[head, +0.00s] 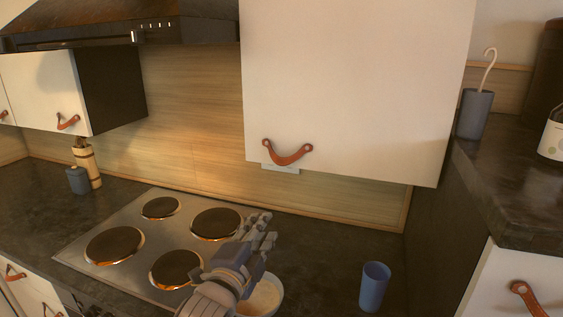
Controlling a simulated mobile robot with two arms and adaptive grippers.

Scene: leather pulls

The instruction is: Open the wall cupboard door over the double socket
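The white wall cupboard door (350,85) fills the upper middle of the head view and looks shut. A brown leather pull (287,155) hangs at its lower left corner. Behind the pull, a pale socket plate (280,168) shows on the wooden backsplash, mostly hidden by the door. My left gripper (268,228) is below the pull, above the worktop beside the hob. Its fingers point up and look apart, with nothing between them. It is clear of the pull. My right gripper is not in view.
A bowl (267,297) sits partly behind my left gripper, and a blue cup (374,287) stands to its right. The hob (160,240) is at left. Another white wall cupboard (45,90) hangs at left.

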